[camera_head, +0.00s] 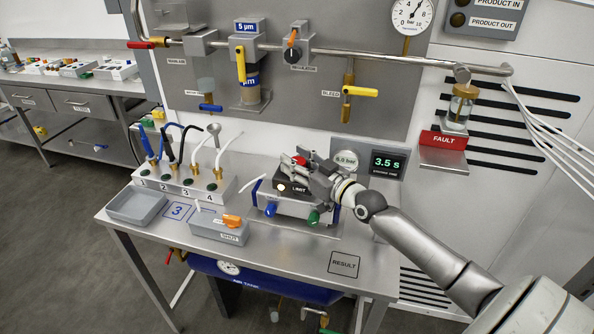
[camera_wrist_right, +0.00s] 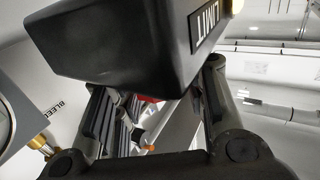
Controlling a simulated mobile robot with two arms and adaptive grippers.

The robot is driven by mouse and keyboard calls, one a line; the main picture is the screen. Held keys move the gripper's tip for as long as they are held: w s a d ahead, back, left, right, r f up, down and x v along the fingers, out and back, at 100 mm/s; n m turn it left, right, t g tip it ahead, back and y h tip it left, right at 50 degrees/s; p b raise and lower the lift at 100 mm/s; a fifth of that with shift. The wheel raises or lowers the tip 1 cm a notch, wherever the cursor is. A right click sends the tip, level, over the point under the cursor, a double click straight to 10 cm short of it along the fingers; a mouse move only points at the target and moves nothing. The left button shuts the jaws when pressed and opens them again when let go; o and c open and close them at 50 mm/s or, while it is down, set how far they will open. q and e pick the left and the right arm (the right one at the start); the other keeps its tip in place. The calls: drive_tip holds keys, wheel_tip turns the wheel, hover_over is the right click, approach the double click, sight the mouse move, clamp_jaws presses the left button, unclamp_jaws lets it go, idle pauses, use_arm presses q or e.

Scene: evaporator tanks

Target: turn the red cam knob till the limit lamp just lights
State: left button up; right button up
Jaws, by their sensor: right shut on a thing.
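The red cam knob (camera_head: 300,159) shows only in part behind my right gripper (camera_head: 312,178), whose fingers are shut on it at the actuator on the bench. In the right wrist view a small red patch of the knob (camera_wrist_right: 148,99) shows between the fingers; most of it is hidden by the black limit box (camera_wrist_right: 120,45). The limit lamp (camera_head: 281,187) sits on that box beside its LIMIT label and looks bright, pale yellow-white. In the wrist view only a sliver of the lamp (camera_wrist_right: 237,6) shows at the top edge. My left gripper is not in view.
A display (camera_head: 387,163) reading 3.5 s and a round gauge (camera_head: 345,159) stand close behind my right gripper. The valve block (camera_head: 190,183) with hoses and two grey trays (camera_head: 137,206) (camera_head: 218,226) lie to the left. The bench front near the RESULT square (camera_head: 344,263) is clear.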

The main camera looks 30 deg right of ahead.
drive_tip(key=shift+r, duration=0.1)
idle(0.3)
drive_tip(key=o, duration=1)
drive_tip(key=shift+o, duration=0.2)
drive_tip(key=shift+s, duration=0.15)
drive_tip(key=shift+s+d+f, duration=0.15)
drive_tip(key=shift+s+f, duration=0.05)
drive_tip(key=shift+s, duration=0.4)
drive_tip(key=s+d, duration=0.2)
drive_tip(key=s, duration=0.8)
drive_tip(key=shift+s, duration=0.15)
drive_tip(key=shift+r, duration=0.15)
